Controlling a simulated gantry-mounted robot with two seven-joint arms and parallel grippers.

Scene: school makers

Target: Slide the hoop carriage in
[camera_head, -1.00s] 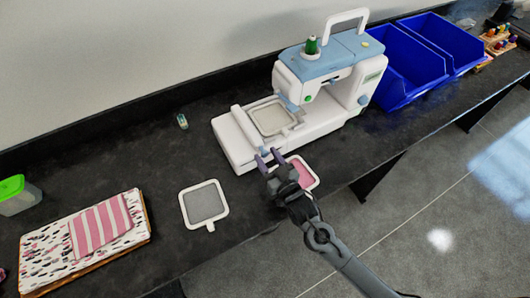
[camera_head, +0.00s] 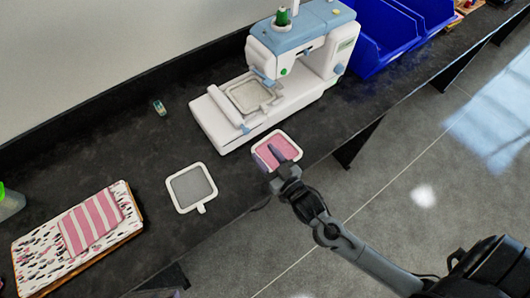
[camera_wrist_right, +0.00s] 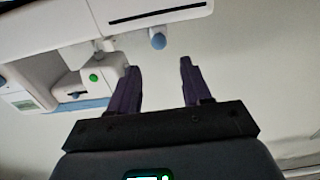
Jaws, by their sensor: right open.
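The white and blue embroidery machine (camera_head: 300,50) stands at the back of the counter. A pale hoop (camera_head: 252,95) sits on its bed, next to the long white carriage bar (camera_head: 228,112). My right gripper (camera_head: 265,155) is open and empty, in front of the machine, and overlaps the left part of a hoop with pink fabric (camera_head: 283,148); I cannot tell its height above it. In the right wrist view the open fingers (camera_wrist_right: 155,88) have nothing between them, and the machine (camera_wrist_right: 50,60) fills the upper left. My left gripper is not in view.
A hoop with grey fabric (camera_head: 190,188) lies on the counter left of the pink one. A patterned pad with folded striped cloth (camera_head: 90,222) lies at lower left. Blue bins (camera_head: 385,40) stand right of the machine. The counter's front edge drops to the floor.

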